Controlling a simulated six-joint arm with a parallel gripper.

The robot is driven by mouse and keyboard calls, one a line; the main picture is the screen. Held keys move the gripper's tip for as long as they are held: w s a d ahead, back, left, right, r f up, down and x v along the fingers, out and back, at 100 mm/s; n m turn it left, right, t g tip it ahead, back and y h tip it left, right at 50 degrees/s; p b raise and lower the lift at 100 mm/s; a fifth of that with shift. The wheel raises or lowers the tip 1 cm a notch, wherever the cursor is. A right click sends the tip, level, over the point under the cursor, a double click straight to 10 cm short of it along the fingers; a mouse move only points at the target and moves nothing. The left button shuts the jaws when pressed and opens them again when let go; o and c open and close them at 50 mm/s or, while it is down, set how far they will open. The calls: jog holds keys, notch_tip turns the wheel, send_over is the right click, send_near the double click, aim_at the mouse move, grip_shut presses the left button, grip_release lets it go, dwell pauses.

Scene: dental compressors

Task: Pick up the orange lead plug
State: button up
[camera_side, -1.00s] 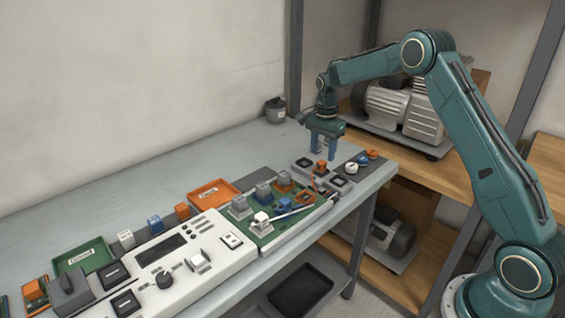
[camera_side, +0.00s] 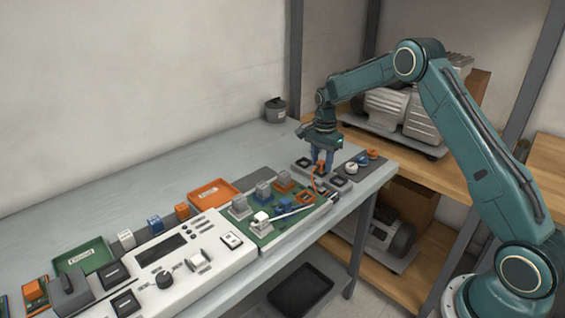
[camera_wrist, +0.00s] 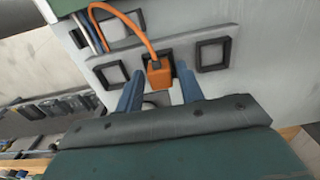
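The orange lead plug (camera_wrist: 160,74) stands on a grey strip between two black square frames in the wrist view, with an orange lead looping up and left from it. In the side view the plug (camera_side: 320,166) shows small, partly covered by the fingers. My gripper (camera_wrist: 160,88) has its two blue fingers apart, one on either side of the plug. Gaps show between the fingers and the plug in the wrist view. In the side view my gripper (camera_side: 322,166) points down at the strip, low over the plug.
A green board (camera_side: 268,238) with several grey and blue parts lies to the left. An orange tray (camera_side: 212,188) lies further left.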

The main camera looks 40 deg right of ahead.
aim_at(322, 161)
jog(key=c, duration=0.7)
jog(key=shift+r, duration=0.1)
notch_tip(322, 161, up, 20)
dwell(0.4)
dwell(0.5)
